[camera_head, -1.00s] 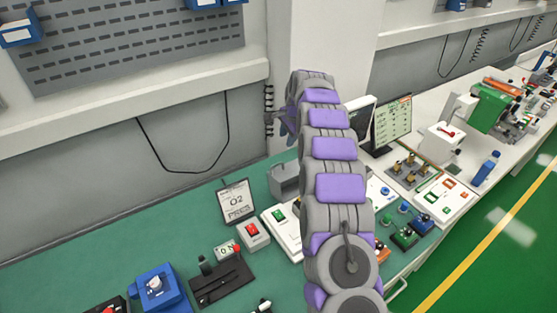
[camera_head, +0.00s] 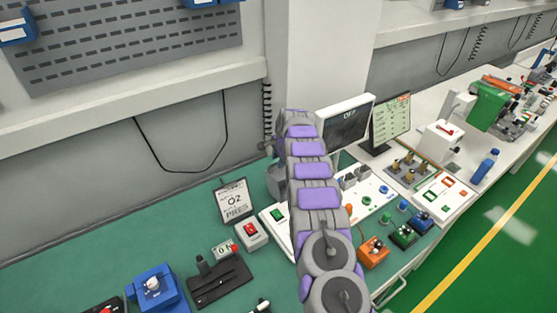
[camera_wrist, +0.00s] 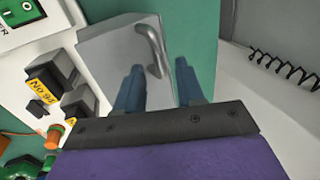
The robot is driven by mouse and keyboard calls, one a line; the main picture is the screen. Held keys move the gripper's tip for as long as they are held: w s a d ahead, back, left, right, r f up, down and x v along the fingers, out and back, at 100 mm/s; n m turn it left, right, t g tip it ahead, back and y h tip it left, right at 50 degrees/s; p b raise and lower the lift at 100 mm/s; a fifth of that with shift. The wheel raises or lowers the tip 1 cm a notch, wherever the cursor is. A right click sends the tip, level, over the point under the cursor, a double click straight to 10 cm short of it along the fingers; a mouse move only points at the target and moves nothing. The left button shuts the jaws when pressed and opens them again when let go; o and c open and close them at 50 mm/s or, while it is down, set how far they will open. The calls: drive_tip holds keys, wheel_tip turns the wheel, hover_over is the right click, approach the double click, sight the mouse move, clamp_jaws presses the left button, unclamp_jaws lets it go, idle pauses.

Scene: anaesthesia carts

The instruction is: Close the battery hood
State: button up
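In the wrist view, the grey battery hood (camera_wrist: 115,55) shows as a flat panel with a curved metal handle (camera_wrist: 151,40). My gripper (camera_wrist: 158,65) is open, its two blue-grey fingers apart. The handle lies between and just beyond the fingertips, nearer the left one; I cannot tell whether they touch. In the head view, a small part of the grey hood (camera_head: 275,182) shows left of my arm. My arm hides the rest of it and most of the gripper. How far the hood is open is unclear.
A white panel with a green switch (camera_wrist: 20,12) and dark blocks (camera_wrist: 55,75) lies left of the hood. A coiled cord (camera_wrist: 285,70) hangs on the right by the wall. A monitor (camera_head: 346,122) stands right of my arm. An O2 sign (camera_head: 235,200) stands to the left.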

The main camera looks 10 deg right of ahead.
drive_tip(key=shift+w+f, duration=0.1)
drive_tip(key=shift+f, duration=0.1)
drive_tip(key=shift+r, duration=0.1)
clamp_jaws()
idle(0.5)
